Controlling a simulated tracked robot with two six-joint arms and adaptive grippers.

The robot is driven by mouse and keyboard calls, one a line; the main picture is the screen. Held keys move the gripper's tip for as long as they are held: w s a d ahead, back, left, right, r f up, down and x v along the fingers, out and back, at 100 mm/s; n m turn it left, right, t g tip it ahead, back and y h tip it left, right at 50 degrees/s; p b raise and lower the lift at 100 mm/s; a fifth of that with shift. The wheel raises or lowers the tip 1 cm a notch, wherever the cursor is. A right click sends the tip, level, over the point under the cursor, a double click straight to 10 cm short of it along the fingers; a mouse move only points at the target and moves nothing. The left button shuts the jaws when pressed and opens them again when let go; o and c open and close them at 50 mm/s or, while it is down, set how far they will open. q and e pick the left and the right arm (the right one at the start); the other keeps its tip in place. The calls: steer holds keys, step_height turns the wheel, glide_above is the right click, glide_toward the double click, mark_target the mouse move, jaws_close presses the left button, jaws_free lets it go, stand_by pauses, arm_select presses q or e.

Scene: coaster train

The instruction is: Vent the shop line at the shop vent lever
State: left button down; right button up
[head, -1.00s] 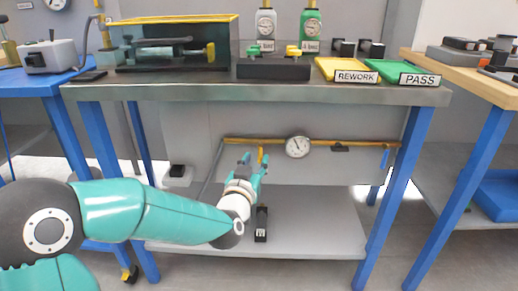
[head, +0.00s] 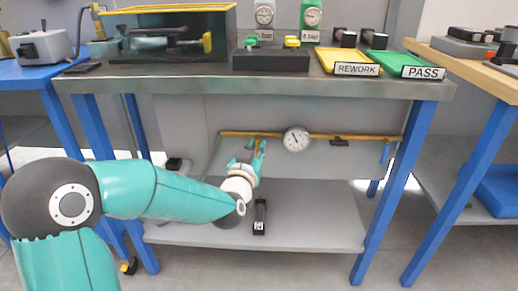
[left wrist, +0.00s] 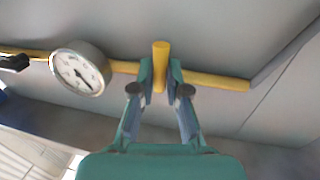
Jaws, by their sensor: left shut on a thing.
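A yellow lever (left wrist: 161,50) stands out from the yellow pipe (left wrist: 210,81) under the middle bench. My left gripper (left wrist: 160,76) is shut on the lever, with one finger on each side of it. In the head view my left gripper (head: 257,149) is below the pipe, left of the round white gauge (head: 296,139), and hides most of the lever. The gauge (left wrist: 79,70) also shows left of the lever in the left wrist view. No label on the lever is readable. My right gripper is not in view.
A black fitting (head: 339,141) and a blue handle (head: 385,152) are farther right along the pipe. A small black block (head: 260,217) is on the lower shelf (head: 310,220). Blue legs stand at both sides.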

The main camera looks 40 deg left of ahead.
arm_select(q)
steer(key=shift+d+r, duration=0.1)
steer(key=shift+d, duration=0.05)
